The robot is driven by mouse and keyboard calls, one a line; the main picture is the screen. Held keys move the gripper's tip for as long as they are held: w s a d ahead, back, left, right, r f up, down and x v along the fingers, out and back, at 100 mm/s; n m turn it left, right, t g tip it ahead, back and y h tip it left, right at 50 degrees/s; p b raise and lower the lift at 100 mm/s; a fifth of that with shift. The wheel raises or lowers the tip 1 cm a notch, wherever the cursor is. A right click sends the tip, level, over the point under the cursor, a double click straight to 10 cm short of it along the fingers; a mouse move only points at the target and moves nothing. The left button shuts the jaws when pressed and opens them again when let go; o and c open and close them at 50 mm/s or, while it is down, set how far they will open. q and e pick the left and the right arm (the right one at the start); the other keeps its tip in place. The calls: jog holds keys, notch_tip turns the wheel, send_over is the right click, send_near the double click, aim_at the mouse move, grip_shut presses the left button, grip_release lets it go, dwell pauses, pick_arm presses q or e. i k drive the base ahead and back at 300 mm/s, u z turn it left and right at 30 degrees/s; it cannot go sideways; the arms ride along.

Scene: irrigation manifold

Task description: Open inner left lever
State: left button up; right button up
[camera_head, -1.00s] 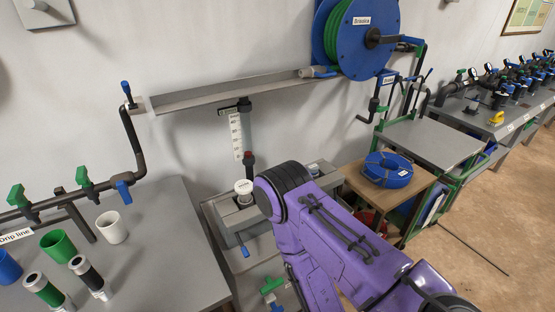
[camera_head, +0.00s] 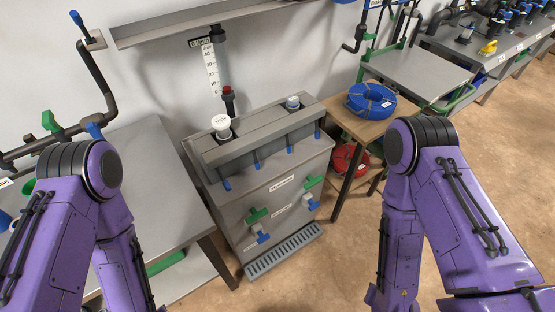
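A grey cabinet (camera_head: 290,205) stands against the wall in the middle of the head view. A row of small blue-handled levers runs along its upper front: a far left one (camera_head: 225,184), an inner left one (camera_head: 257,164), an inner right one (camera_head: 290,148) and a far right one (camera_head: 317,131). All four handles hang downward. Lower on the front are two green-handled valves (camera_head: 257,215) (camera_head: 314,182) with blue parts beneath. My two purple arms flank the cabinet, apart from it. Both grippers are outside the picture.
A grey table (camera_head: 160,180) with pipework stands to the left. A wooden stand (camera_head: 376,128) carries a blue hose coil (camera_head: 371,102), with a red coil (camera_head: 348,160) below. A drain grate (camera_head: 284,252) lies at the cabinet's foot. The space before the cabinet is clear.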

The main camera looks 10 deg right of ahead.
aim_at(257, 164)
jog(key=u, duration=0.55)
jog(key=k, duration=1)
jog(key=z, duration=1.2)
jog(key=i, duration=0.5)
jog(key=z, duration=0.05)
